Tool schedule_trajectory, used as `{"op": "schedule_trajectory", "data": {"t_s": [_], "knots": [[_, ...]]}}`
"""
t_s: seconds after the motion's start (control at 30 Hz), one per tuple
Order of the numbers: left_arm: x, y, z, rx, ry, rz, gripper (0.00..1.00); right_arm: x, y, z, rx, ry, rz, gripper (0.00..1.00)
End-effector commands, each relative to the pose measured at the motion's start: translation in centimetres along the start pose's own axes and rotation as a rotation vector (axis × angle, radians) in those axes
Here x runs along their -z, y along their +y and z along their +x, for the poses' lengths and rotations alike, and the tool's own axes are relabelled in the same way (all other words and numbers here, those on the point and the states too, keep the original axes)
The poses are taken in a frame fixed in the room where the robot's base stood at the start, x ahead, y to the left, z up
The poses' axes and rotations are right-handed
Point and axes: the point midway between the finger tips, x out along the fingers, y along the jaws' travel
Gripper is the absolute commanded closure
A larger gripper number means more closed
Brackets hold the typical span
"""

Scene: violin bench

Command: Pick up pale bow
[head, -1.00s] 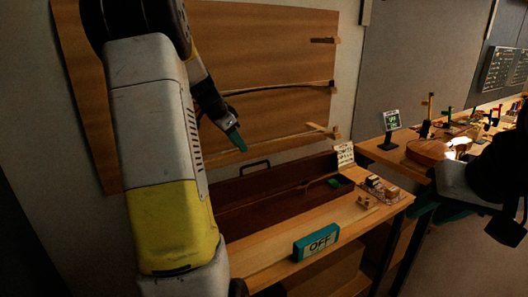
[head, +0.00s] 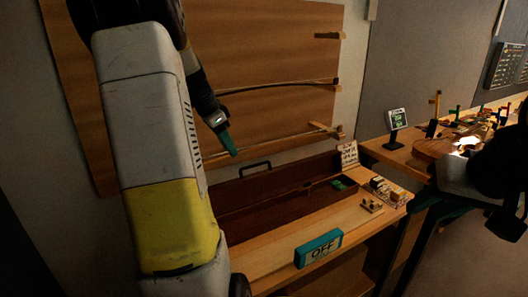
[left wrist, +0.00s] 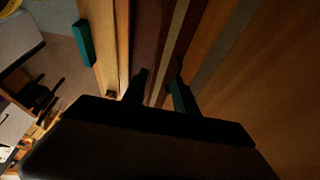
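The pale bow (head: 290,137) lies level on the lower pegs of the wooden wall board, its left part behind my left gripper. A darker bow (head: 285,86) hangs above it. My left gripper (head: 230,146) points down in front of the board at the left part of the pale bow. In the left wrist view its two fingers (left wrist: 158,94) stand apart. A pale strip runs between and beyond them; I cannot tell whether it is the bow or an edge behind. No grip on the bow shows. My right arm is dark at the right edge; its fingers cannot be made out.
An open brown violin case (head: 270,186) lies on the bench below the board. A teal OFF sign (head: 318,248) stands at the bench front. Small parts (head: 388,190) and a card (head: 348,154) are at its right end. A second bench with a violin (head: 432,149) is further right.

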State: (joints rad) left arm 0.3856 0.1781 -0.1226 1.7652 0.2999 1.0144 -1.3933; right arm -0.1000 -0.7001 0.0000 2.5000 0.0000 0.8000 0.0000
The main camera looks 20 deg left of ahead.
Motion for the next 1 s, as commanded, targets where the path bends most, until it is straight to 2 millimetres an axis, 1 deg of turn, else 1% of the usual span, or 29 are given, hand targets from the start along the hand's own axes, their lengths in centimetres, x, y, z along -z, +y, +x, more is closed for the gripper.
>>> {"op": "schedule_trajectory", "data": {"t_s": [0.03, 0.1, 0.37, 0.47, 0.63, 0.73, 0.93, 0.97, 1.0], "knots": [[0.8, 0.0, 0.4, -0.001, 0.000, 0.003, 0.65, 0.0, 0.0, 0.0, 0.000, 0.000, 0.000, 0.66], [1.6, 0.0, 0.7, 0.000, -0.001, 0.002, 0.65, 0.0, 0.0, 0.0, 0.000, 0.000, 0.000, 0.66], [3.1, 0.0, 1.3, 0.001, 0.000, 0.002, 0.65, 0.0, 0.0, 0.0, 0.000, 0.000, 0.000, 0.66], [4.3, 0.0, 1.9, -0.001, -0.001, 0.003, 0.65, 0.0, 0.0, 0.0, 0.000, 0.000, 0.000, 0.66], [6.9, 0.1, 2.9, -0.001, 0.000, 0.003, 0.65, 0.0, 0.0, 0.0, 0.000, 0.000, 0.000, 0.66], [6.6, 0.0, 3.9, 0.000, -0.001, -0.002, 0.65, 0.0, 0.0, 0.0, 0.000, 0.000, 0.000, 0.66], [6.6, 0.0, 3.9, 0.001, 0.000, -0.001, 0.65, 0.0, 0.0, 0.0, 0.000, 0.000, 0.000, 0.66], [6.6, 0.0, 3.9, 0.001, 0.000, -0.001, 0.69, 0.0, 0.0, 0.0, 0.000, 0.000, 0.000, 0.66], [6.6, 0.0, 3.9, 0.001, 0.000, -0.001, 0.77, 0.0, 0.0, 0.0, 0.000, 0.000, 0.000, 0.66]]}}
